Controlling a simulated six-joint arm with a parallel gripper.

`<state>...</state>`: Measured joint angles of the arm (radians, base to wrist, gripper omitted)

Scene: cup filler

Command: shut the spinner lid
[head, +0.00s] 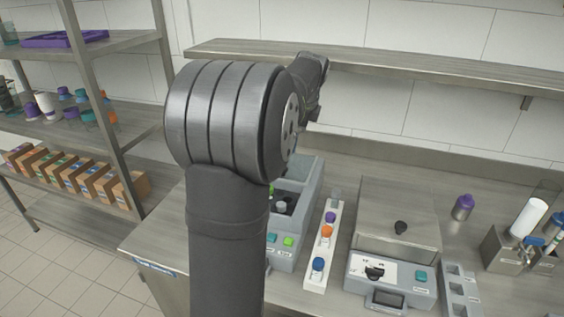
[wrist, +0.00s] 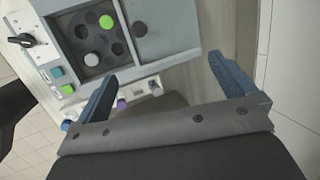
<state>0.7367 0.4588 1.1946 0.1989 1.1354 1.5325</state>
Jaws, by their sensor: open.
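The spinner (wrist: 62,62) is the pale grey machine in the upper left of the wrist view. Its dark well holds a rotor (wrist: 112,48) with round holes, one green cap and one white cap. The lid (wrist: 165,22) stands open beside the well, with a small dark round knob on it. The fingers are hidden in the head view.
A white rack (head: 322,255) with several coloured caps stands right of the spinner. Farther right are a second machine (head: 398,232) with a flat steel top, a grey rack (head: 460,288) and a purple-capped bottle (head: 462,208). A wall shelf (head: 400,64) runs above the bench.

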